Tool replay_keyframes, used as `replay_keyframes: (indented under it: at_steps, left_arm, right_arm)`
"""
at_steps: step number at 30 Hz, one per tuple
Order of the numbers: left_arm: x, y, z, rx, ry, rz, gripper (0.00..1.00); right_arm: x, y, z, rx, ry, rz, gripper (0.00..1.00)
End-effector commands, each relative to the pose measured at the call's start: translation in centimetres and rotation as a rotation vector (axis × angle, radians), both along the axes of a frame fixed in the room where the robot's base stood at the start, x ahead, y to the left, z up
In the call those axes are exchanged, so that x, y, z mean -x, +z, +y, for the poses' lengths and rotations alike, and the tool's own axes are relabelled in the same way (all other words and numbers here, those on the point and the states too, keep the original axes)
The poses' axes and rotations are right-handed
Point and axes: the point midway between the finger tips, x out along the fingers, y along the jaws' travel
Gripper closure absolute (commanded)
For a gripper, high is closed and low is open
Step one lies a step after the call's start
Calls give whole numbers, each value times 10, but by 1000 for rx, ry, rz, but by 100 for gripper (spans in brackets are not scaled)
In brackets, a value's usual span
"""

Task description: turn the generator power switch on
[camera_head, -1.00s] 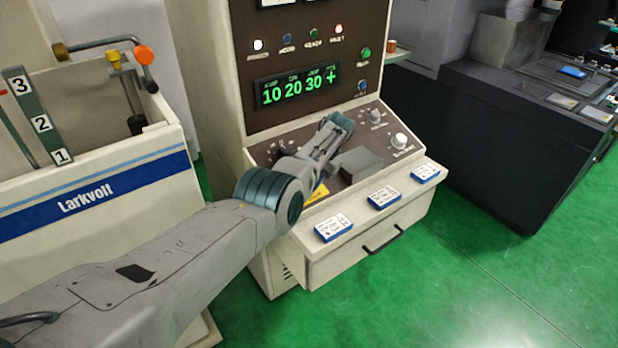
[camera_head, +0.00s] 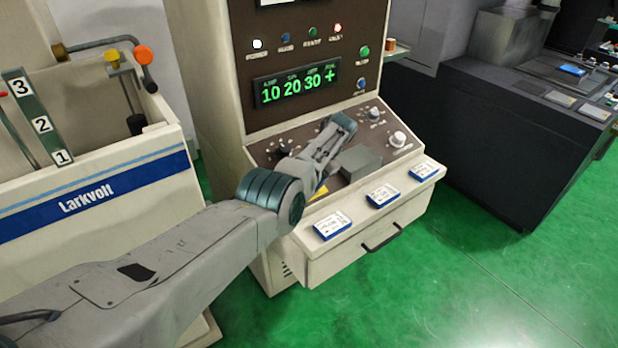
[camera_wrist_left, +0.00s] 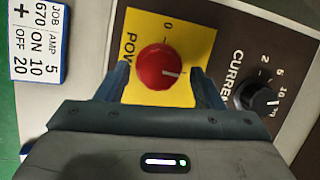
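The generator power switch is a red round knob (camera_wrist_left: 161,67) on a yellow plate (camera_wrist_left: 133,38), seen in the left wrist view. Its white pointer line points right, while the printed 0 is above the knob. My left gripper (camera_wrist_left: 163,85) is open, with one finger on each side of the knob and visible gaps between. In the head view my left arm covers the knob, and only a corner of the yellow plate (camera_head: 319,193) shows. The generator display (camera_head: 298,86) is lit green and reads 10 20 30 +. My right gripper is not in view.
A black current knob (camera_wrist_left: 262,99) sits close to the right finger. Several blue-edged cards (camera_head: 332,225) lie along the front ledge above a drawer handle (camera_head: 382,238). A cream Larkvolt tank (camera_head: 90,200) stands left, a dark machine (camera_head: 480,140) right.

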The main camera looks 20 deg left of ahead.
Motion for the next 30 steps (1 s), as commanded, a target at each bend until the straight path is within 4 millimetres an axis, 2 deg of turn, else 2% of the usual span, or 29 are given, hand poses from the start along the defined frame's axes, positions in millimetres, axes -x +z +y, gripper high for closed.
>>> replay_keyframes:
  at_steps: [11, 15, 24, 30]
  left_arm:
    - [0, 4, -3, 0, 1, 1, 39]
    - [-3, 24, -13, 2, 0, -2, 39]
    - [-8, 74, -38, 0, 0, -1, 39]
    - [-9, 93, -46, 0, 0, 2, 39]
  right_arm:
    - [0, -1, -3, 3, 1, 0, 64]
    - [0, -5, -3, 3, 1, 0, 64]
    - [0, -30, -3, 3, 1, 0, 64]
    - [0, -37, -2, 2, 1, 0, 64]
